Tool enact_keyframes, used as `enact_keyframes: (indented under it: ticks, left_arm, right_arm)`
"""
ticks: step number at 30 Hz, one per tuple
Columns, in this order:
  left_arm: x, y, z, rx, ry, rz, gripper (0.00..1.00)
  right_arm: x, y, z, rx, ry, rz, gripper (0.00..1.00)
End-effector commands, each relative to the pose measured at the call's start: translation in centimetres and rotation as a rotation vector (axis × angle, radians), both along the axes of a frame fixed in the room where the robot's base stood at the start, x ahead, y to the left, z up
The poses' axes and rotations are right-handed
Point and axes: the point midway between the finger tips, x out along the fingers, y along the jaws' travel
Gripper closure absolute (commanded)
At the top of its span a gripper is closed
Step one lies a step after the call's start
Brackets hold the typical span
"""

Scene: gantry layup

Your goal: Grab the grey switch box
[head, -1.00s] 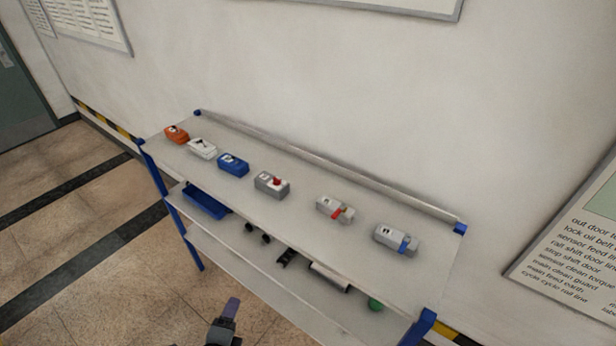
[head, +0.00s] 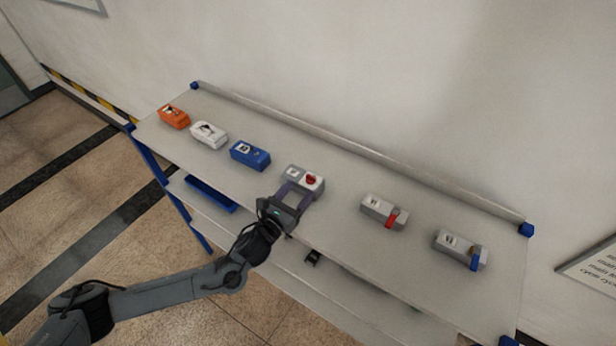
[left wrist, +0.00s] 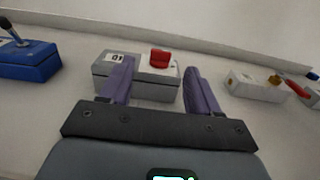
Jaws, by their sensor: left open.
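The grey switch box (head: 291,172), with a white top plate and a red button, sits on the top shelf of the trolley. It also shows in the left wrist view (left wrist: 108,66), just beyond the fingers. My left gripper (head: 297,194) is open, with its two purple fingers pointing at the box's front side. In the left wrist view the fingers (left wrist: 160,88) overlap the box's front; whether they touch it I cannot tell. Nothing is held between them. My right gripper is not in view.
On the shelf (head: 340,235) stand an orange box (head: 174,117), a white box (head: 209,135) and a blue box (head: 250,155) to the left. Two grey-white boxes (head: 384,211) (head: 460,249) stand to the right. A rail (head: 400,178) runs along the back, near the wall.

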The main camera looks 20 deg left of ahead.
Motion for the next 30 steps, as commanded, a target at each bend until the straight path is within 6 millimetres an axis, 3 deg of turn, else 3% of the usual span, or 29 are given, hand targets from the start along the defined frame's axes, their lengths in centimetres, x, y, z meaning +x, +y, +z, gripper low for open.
enact_keyframes:
  ticks: [6, 14, 24, 30]
  left_arm:
    - [2.8, -0.6, 0.2, -0.002, -0.001, 0.001, 0.38]
    - [4.1, -0.9, 0.1, -0.004, 0.001, 0.0, 0.38]
    - [8.0, -1.7, 0.2, -0.005, 0.001, 0.002, 0.38]
    - [8.9, -1.9, 0.1, -0.004, 0.002, 0.0, 0.38]
  right_arm:
    - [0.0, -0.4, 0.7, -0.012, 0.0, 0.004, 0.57]
    - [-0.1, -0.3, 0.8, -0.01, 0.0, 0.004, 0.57]
    - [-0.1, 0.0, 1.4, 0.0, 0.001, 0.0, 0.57]
    - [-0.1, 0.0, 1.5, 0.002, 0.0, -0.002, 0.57]
